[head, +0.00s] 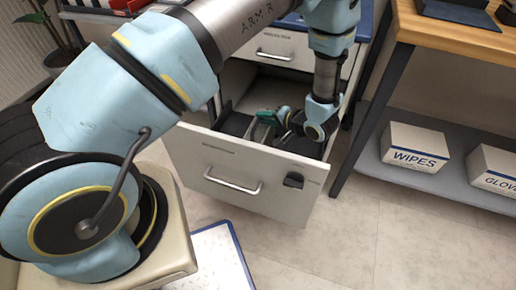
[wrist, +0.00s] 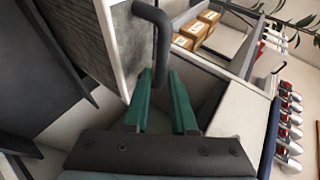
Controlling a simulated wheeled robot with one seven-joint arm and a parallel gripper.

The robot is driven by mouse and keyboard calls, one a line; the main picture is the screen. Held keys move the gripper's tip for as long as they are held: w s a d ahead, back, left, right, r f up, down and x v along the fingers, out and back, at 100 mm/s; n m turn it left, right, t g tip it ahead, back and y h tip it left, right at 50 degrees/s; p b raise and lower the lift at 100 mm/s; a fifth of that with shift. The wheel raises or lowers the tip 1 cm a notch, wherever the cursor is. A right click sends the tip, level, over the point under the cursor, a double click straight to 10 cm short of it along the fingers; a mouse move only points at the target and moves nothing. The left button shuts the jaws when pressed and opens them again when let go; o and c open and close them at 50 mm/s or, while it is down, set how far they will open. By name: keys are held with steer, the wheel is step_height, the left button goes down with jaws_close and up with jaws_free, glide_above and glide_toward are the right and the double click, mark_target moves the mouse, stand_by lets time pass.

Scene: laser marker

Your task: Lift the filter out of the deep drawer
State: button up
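The deep drawer (head: 238,190) is pulled open, and my gripper (head: 262,119) is down inside it. In the wrist view, a block with a pale frame and a grey grainy face (wrist: 118,45), which looks like the filter, is at the upper left. A dark bent handle (wrist: 163,45) comes off it and runs down between the two green fingers of my gripper (wrist: 160,80). The fingers stand close on both sides of the handle. Whether they press on it is not clear. In the head view, my arm and gripper hide much of the drawer's inside.
A shut drawer (head: 275,50) is above the open one. To the right, a bench (head: 465,30) has a low shelf (head: 410,178) with a wipes box (head: 414,147) and a gloves box (head: 495,170). The wrist view shows small brown boxes (wrist: 195,30) in a tray.

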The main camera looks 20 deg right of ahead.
steer(key=x, duration=0.2)
steer(key=shift+w+a+f, duration=0.1)
steer(key=shift+w+f, duration=0.05)
steer(key=shift+w, duration=0.1)
steer(key=shift+c, duration=0.2)
jaws_close()
stand_by(0.9)
